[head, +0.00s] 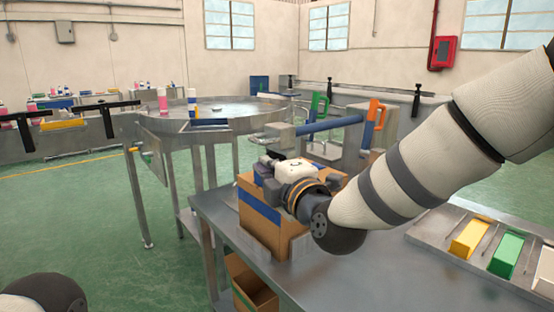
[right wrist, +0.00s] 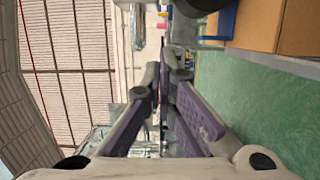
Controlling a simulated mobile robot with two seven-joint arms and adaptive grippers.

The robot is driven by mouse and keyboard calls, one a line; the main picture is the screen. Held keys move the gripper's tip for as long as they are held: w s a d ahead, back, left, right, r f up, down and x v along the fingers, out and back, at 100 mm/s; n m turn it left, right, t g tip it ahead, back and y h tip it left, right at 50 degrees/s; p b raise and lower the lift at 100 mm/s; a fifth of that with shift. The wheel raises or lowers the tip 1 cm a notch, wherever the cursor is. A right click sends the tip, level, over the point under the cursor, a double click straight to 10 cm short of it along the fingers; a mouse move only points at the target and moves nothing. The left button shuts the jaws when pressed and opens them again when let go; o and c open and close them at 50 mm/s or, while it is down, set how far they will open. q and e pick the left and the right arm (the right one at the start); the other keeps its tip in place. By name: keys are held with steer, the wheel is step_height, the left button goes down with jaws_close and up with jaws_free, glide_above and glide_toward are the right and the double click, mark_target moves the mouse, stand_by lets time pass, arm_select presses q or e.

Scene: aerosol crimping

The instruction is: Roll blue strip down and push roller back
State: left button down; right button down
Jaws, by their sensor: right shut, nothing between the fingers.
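A cardboard box (head: 280,235) stands at the left edge of the grey metal table, with a blue strip (head: 258,206) across its side. It also shows in the right wrist view (right wrist: 297,28), with blue (right wrist: 226,20) beside it. My right gripper (head: 268,164) is at the box's top, partly hidden by its own wrist. In the right wrist view its purple-padded fingers are shut and empty. Behind the box, a blue bar (head: 330,126), which may be the roller, sits on a grey metal machine. My left gripper is out of view.
An orange handle (head: 376,113) and a green handle (head: 320,106) rise near the bar. A tray (head: 425,232) with yellow and green blocks lies at right. A round metal table (head: 240,125) stands behind. An open box (head: 252,285) sits below the table edge.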

steer(key=w, duration=0.2)
steer(key=w+d, duration=0.1)
steer(key=w, duration=0.2)
steer(key=shift+d+f+b, duration=0.1)
steer(key=shift+b, duration=0.2)
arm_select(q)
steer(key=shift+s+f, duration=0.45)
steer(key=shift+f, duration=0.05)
arm_select(e)
steer(key=shift+w+d, duration=0.3)
steer(key=shift+d, duration=0.1)
